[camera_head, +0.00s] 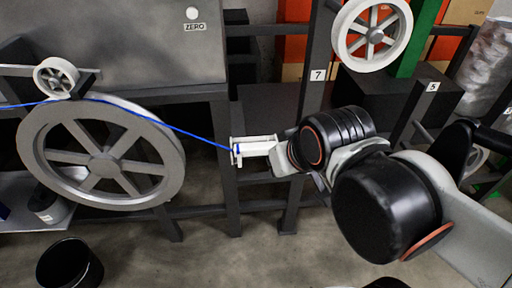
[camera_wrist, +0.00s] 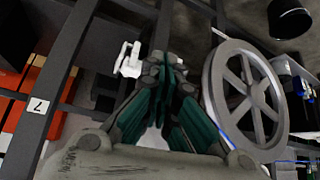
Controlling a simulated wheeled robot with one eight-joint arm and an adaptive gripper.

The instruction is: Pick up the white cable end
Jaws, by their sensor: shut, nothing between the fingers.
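That piece lies just left of my wrist in the head view. A white piece, which looks like the same one, shows in the wrist view (camera_wrist: 130,60), left of my fingertips. My gripper (camera_wrist: 169,64) has its teal-padded fingers shut together and empty, close beside the white piece. I cannot tell whether they touch. In the head view my wrist hides most of the fingers.
The large spoked wheel (camera_head: 170,150) stands left, and right in the wrist view (camera_wrist: 212,90). Dark frame posts (camera_head: 303,110) stand close behind my wrist. Another white wheel (camera_head: 346,42) is above. A black bucket (camera_head: 70,266) stands on the floor. Open floor lies below the frame.

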